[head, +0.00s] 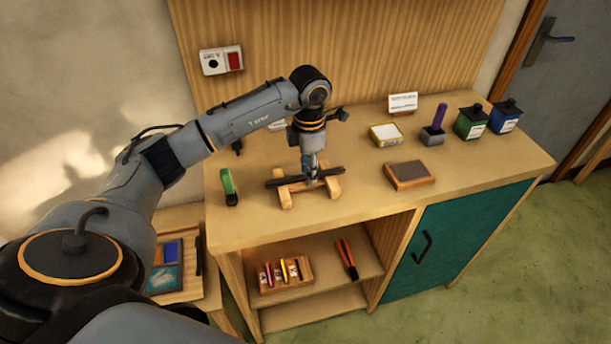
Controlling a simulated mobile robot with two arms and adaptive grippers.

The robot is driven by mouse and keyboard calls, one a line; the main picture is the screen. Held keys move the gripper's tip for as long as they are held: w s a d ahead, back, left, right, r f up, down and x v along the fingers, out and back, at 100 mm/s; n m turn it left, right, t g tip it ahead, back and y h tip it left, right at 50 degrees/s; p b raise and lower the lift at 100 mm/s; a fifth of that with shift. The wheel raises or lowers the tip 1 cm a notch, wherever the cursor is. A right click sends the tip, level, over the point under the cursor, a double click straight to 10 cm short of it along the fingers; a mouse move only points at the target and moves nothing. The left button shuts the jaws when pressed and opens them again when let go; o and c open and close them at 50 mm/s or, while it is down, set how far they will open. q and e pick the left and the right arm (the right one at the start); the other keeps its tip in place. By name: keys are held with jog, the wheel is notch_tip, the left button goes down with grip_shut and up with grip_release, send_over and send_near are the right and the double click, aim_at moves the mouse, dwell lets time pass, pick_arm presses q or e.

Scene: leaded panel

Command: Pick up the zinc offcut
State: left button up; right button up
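A long dark bar, which looks like the zinc offcut (277,182), lies across two small wooden rests (285,199) on the bench top. My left gripper (312,180) points straight down at the bar, right of its middle, with its fingertips at the bar's height. The fingers overlap the bar in this view, and whether they press on it or stand slightly apart is too small to tell. The bar appears to be still on the rests. My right gripper is out of view.
A dark-topped block (410,175), a yellow-white box (385,135), a purple-handled tool (438,118), and green (470,123) and blue (505,117) containers stand to the right. The front right bench top is clear.

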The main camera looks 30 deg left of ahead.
pick_arm(q)
jog(key=c, duration=0.3)
grip_shut()
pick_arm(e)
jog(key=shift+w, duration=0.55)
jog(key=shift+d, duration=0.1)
pick_arm(q)
jog(key=shift+r+b, duration=0.4)
jog(key=shift+r, duration=0.1)
jog(key=s+d+r+b, duration=0.2)
jog(key=s+d+r, duration=0.7)
jog(key=r, duration=0.3)
jog(key=shift+d, duration=0.8)
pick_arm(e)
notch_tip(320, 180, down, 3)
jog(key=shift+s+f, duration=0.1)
pick_arm(q)
jog(key=shift+s, duration=0.1)
